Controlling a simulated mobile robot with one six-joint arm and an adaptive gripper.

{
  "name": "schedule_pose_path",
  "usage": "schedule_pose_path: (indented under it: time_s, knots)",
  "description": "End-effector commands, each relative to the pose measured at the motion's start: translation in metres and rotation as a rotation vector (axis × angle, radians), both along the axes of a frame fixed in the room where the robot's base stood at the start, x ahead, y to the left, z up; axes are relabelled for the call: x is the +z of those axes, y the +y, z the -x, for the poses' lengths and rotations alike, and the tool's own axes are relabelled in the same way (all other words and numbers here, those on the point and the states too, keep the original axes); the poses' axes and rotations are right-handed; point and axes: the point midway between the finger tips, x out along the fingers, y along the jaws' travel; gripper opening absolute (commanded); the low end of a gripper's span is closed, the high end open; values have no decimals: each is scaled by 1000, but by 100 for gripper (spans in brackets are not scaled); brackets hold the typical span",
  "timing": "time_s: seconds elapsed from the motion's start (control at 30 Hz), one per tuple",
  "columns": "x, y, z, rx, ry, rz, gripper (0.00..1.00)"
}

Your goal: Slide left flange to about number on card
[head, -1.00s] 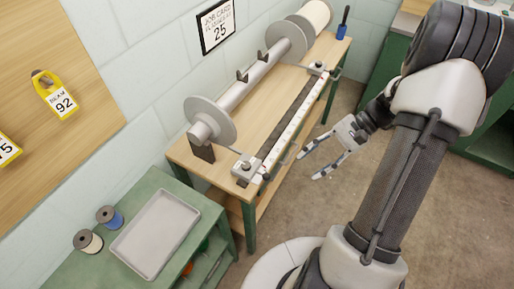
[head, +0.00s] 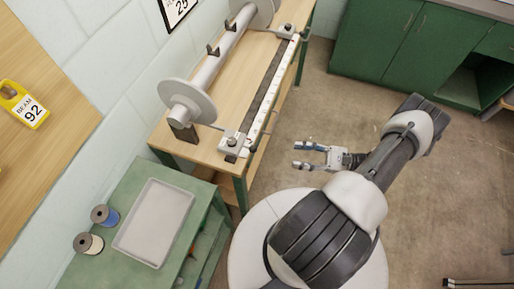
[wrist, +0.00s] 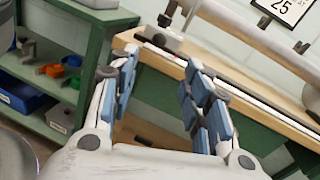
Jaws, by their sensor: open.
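The left flange, a grey disc (head: 188,101), sits near the near end of the beam's grey shaft (head: 222,52) on the wooden bench. The other flange (head: 262,8) is at the far end, cut by the top edge. The job card (head: 176,8) on the wall reads 25; it also shows in the wrist view (wrist: 284,8). A white scale rail (head: 271,85) with end clamps (head: 232,142) runs along the bench's front edge. My gripper (head: 296,155) is open and empty, to the right of the bench and apart from it. In the wrist view its blue-padded fingers (wrist: 160,90) are spread toward the bench.
A green cart with a grey tray (head: 154,222) and two thread spools (head: 96,230) stands at the lower left. A yellow tag (head: 24,104) reading 92 hangs on a wooden board. Green cabinets (head: 400,50) stand at the back right. Floor between is clear.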

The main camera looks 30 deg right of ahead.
Motion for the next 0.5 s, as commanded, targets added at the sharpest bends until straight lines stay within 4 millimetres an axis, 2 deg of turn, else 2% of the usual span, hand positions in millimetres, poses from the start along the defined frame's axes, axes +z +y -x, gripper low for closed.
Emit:
schedule_pose_path:
  time_s: [0.5]
  knots:
    - [0,86,-73,7,2,-1,44]
